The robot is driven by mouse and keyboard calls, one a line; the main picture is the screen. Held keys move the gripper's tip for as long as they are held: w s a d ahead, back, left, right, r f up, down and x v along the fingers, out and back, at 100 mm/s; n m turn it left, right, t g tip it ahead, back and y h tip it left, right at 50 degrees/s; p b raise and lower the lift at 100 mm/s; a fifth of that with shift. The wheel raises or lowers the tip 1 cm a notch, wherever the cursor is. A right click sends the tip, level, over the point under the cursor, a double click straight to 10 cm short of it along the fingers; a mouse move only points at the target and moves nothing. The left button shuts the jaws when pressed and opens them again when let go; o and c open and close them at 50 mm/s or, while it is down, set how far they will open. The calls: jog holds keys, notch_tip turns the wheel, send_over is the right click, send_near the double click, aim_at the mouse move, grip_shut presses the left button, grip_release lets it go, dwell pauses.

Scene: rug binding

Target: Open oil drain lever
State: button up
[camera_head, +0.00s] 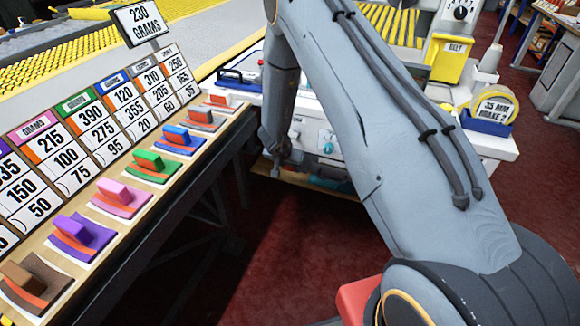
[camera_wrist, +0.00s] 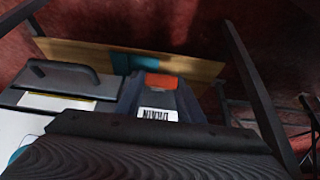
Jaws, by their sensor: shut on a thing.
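The oil drain lever (camera_wrist: 157,98) shows in the middle of the wrist view, with an orange-red end and a white label that seems to read DRAIN. My gripper (camera_wrist: 160,92) is shut on it, with a dark finger on either side. The dark gripper body fills the bottom of the wrist view and hides the lever's near part. In the head view my gripper (camera_head: 277,166) is low at the front of a white machine (camera_head: 316,118); the lever cannot be made out there. How far the lever is turned cannot be told.
In the wrist view a black handle (camera_wrist: 70,76) on a plate is left of the lever, and a wooden board with a teal item (camera_wrist: 134,62) lies beyond. In the head view a bench (camera_head: 150,215) with coloured blocks stands left. Red floor (camera_head: 270,255) lies between.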

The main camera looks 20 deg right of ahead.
jog(key=o, duration=1.1)
jog(key=shift+c, duration=0.2)
jog(key=v, duration=0.8)
jog(key=shift+w+p, duration=0.1)
jog(key=shift+p, duration=0.2)
